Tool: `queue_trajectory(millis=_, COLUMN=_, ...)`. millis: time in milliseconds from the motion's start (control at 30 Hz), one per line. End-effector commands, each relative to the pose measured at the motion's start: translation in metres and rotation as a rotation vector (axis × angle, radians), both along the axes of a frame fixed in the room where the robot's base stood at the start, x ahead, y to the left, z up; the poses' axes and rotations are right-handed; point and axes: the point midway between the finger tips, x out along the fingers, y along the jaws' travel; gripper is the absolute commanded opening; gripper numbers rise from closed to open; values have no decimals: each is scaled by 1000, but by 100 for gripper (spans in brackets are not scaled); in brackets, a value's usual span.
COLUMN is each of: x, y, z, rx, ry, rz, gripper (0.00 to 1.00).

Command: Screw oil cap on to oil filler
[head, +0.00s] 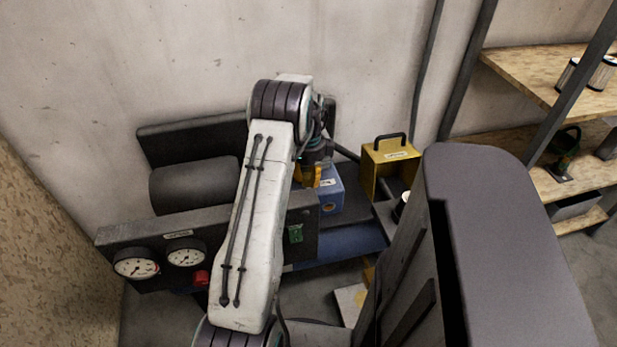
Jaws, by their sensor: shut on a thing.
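My gripper (316,172) points down beyond my arm, just over a blue pump-like block (330,195) with a white label. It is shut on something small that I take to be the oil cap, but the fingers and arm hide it. A yellow-orange part (308,179) shows at the gripper's end; I cannot tell whether it is cap or finger. The oil filler is not clearly visible, and I cannot tell whether the cap touches it.
A dark panel with gauges (136,263) and a dark cylinder (190,186) stand left of my arm. A yellow box with a handle (390,165) is right of the blue block. Wooden shelves (575,85) stand at the right, and a concrete wall (190,60) is behind.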

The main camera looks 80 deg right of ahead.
Motion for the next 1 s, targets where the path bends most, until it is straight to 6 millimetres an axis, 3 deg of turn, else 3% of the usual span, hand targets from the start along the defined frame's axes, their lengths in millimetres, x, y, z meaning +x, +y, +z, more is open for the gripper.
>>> queue_trajectory(millis=100, x=0, y=-2, z=2, rx=-5, ry=0, rz=1, gripper=0)
queue_trajectory(millis=133, x=0, y=-2, z=2, rx=-5, ry=0, rz=1, gripper=30)
queue_trajectory(millis=433, x=0, y=-1, z=1, rx=-3, ry=0, rz=3, gripper=56)
queue_trajectory(millis=600, x=0, y=0, z=0, rx=-1, ry=0, rz=3, gripper=59)
queue_trajectory(millis=733, x=0, y=0, z=0, rx=-1, ry=0, rz=3, gripper=49)
queue_trajectory(millis=1000, x=0, y=0, z=0, rx=-1, ry=0, rz=16, gripper=49)
